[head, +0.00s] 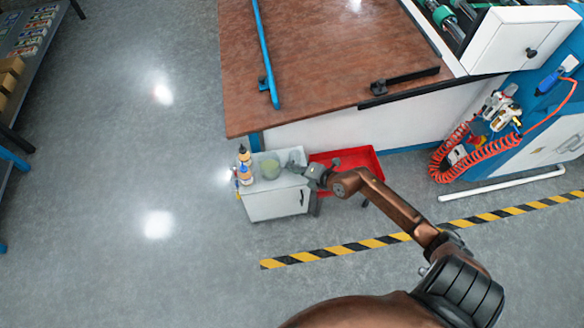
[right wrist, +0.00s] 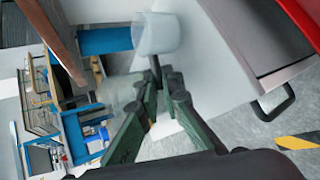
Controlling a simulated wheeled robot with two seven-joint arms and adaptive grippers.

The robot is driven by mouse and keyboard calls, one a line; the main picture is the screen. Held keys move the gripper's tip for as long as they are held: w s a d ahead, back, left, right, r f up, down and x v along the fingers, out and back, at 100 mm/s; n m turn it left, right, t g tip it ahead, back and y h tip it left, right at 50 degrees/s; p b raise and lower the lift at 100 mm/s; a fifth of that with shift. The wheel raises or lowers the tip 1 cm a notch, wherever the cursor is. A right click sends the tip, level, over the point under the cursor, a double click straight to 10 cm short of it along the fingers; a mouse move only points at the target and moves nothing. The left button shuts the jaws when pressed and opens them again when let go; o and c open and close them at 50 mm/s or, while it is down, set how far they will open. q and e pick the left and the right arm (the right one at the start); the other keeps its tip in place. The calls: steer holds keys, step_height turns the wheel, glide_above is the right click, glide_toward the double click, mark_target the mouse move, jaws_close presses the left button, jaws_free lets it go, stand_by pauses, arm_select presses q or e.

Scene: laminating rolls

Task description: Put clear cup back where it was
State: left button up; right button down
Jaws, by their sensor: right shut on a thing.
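The clear cup (right wrist: 155,35) shows in the right wrist view as a pale see-through cup at my fingertips. In the head view my right gripper (head: 298,167) is over the right part of the small white cabinet's top (head: 262,189); the cup is hard to make out there. I cannot tell whether the cup touches the top. My left gripper is not in view.
A greenish round container (head: 269,168) stands mid-cabinet, left of my gripper. Bottles (head: 244,174) stand at the cabinet's left edge. A red tray (head: 364,157) lies right of the cabinet, and a brown-topped table (head: 330,60) is behind. Floor to the left is clear.

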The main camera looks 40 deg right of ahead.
steer(key=shift+f, duration=0.55)
steer(key=c, duration=2)
jaws_free()
steer(key=shift+s, duration=0.1)
steer(key=v, duration=1.1)
steer(key=shift+s+d+r, duration=0.1)
steer(key=shift+s+r, duration=0.15)
steer(key=shift+s, duration=0.05)
